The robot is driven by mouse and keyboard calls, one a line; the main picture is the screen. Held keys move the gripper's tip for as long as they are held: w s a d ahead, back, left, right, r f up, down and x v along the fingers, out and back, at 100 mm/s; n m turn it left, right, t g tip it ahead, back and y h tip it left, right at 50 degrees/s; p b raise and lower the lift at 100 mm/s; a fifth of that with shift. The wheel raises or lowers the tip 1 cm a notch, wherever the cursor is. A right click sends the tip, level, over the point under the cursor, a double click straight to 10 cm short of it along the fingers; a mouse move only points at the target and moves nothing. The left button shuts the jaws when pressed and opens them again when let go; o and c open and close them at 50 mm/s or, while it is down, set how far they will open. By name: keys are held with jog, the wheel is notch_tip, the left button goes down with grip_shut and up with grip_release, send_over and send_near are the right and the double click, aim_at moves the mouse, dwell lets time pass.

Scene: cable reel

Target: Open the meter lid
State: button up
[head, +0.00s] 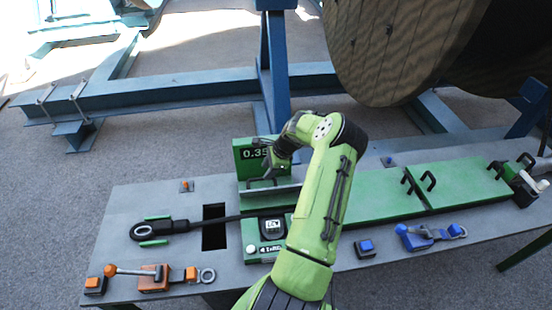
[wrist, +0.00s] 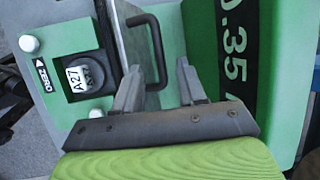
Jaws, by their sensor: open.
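The green meter (head: 264,248) sits on the grey bench, and its number display reads about 0.35 (head: 250,154). The meter lid (head: 272,192) stands raised between the display and the counter window, which is uncovered; in the wrist view the lid (wrist: 132,38) shows nearly edge-on. Its dark U-shaped handle (wrist: 156,45) is on the display side. My gripper (wrist: 160,78) is open beside the raised lid, and part of the handle shows between its fingers. I cannot tell whether they touch it. In the head view my gripper (head: 272,164) is partly hidden by my arm.
A counter marked A27 (wrist: 84,76) and a white ZERO button (wrist: 29,43) are beside the lid. A black cable end (head: 160,230) lies left of a dark slot (head: 214,228). Orange clamps (head: 152,276), blue clamps (head: 425,237) and green covers (head: 460,185) occupy the bench.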

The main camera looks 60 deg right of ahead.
jog(key=v, duration=1.1)
jog(key=shift+a+r, duration=0.1)
